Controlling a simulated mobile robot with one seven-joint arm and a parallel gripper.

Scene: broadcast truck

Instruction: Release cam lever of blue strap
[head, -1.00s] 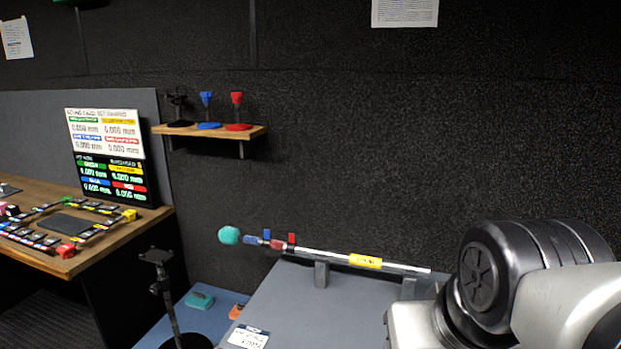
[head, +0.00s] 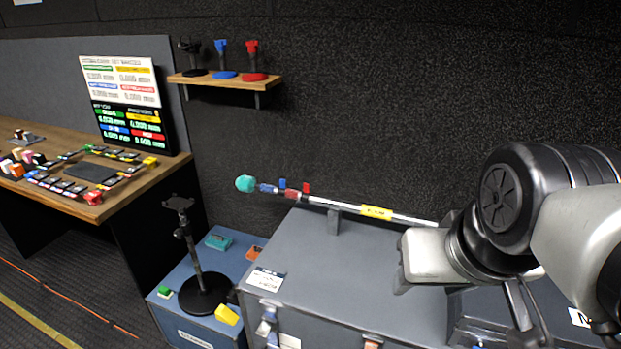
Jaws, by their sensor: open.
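A grey case (head: 330,270) stands against the dark wall. My gripper (head: 522,315) is at the right, over the right part of the case, well apart from these straps. Its pale hand body and dark fingers are partly hidden by my arm. It is open, and I see nothing in it.
A pole with a teal end (head: 245,184) and yellow label lies in supports on the case top. A black stand (head: 203,290) rises from the blue case (head: 160,310) at left. Another strap with an orange part (head: 372,341) is farther right. A desk (head: 150,180) stands far left.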

